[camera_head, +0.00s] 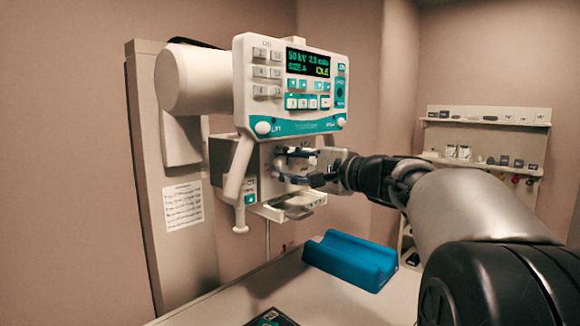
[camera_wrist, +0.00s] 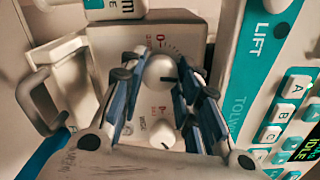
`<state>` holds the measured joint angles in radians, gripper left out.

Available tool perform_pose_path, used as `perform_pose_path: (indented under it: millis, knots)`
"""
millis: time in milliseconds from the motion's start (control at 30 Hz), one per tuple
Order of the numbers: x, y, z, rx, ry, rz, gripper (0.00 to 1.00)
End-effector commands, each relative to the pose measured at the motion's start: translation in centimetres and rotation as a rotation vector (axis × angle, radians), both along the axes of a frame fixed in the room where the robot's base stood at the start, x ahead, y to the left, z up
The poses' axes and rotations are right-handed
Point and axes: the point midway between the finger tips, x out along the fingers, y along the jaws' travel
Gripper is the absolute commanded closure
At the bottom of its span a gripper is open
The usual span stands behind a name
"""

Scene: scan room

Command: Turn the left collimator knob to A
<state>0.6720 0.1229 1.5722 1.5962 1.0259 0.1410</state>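The collimator (camera_head: 268,172) hangs under the control panel, and its front carries two pale round knobs. In the turned wrist view, the left knob (camera_wrist: 160,71) is the upper one, with a dark mark on its lower right edge and a small red scale beside it. The right knob (camera_wrist: 161,133) shows lower, between my finger links. My gripper (camera_wrist: 158,68) has its blue-sided fingers on either side of the left knob; the left finger looks slightly apart from it, and contact on the right is unclear. In the head view my gripper (camera_head: 288,166) reaches the collimator front from the right and hides the knobs.
The control panel (camera_head: 300,85) is right above my gripper. A handle (camera_head: 238,168) stands left of the collimator and a rail tray (camera_head: 290,206) sits below it. A blue cradle (camera_head: 350,258) lies on the table (camera_head: 335,305). A shelf (camera_head: 487,135) stands back right.

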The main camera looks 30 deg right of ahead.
Motion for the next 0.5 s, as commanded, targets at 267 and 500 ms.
perform_pose_path:
  millis: [267, 500]
  knots:
    - [0.00, 0.00, -0.01, 0.001, 0.000, 0.000, 0.51]
    - [0.00, 0.00, 0.00, 0.001, 0.000, 0.000, 0.50]
